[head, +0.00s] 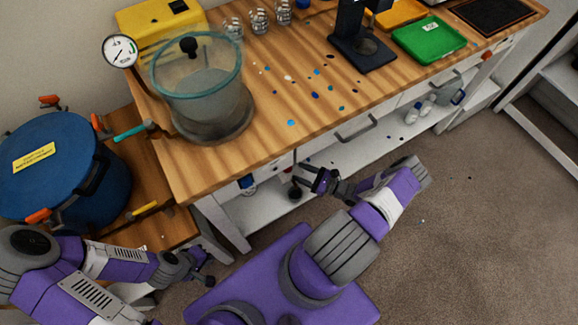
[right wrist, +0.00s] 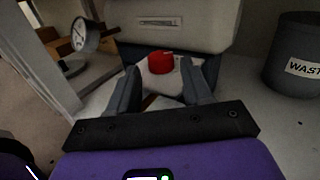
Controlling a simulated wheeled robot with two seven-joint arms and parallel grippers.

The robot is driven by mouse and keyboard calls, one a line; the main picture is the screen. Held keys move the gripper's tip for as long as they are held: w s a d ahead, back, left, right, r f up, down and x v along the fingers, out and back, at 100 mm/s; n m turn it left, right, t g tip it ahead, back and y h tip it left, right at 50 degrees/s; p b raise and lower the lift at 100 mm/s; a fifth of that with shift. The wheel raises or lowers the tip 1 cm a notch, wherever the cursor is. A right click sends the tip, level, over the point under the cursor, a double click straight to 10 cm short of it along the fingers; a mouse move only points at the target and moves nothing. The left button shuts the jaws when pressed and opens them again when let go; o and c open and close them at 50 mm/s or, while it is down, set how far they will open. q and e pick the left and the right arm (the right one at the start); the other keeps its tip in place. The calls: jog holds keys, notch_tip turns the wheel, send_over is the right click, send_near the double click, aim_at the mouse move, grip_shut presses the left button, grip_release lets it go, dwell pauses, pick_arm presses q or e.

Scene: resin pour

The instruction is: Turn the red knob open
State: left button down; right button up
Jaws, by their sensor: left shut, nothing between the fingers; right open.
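The red knob (right wrist: 160,62) shows in the right wrist view, on a pale mount in front of a grey and dark machine body (right wrist: 170,22). It cannot be seen in the head view. My right gripper (head: 302,180) is low at the front of the bench in the head view. In the right wrist view its two fingers (right wrist: 163,72) are apart, with the knob showing beyond and between their tips; I cannot tell whether they touch it. My left gripper (head: 203,273) is shut and empty, low at the left, well away from the knob.
A dial gauge (right wrist: 84,35) stands left of the knob, and a dark waste bin (right wrist: 296,62) stands to the right. The wooden bench top (head: 270,110) is above my right gripper, with a white lower shelf (head: 275,205) underneath. A blue pot (head: 60,170) stands left.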

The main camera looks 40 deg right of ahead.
aim_at(291, 169)
jog(key=x, duration=0.5)
jog(key=shift+b, duration=0.35)
jog(key=c, duration=0.8)
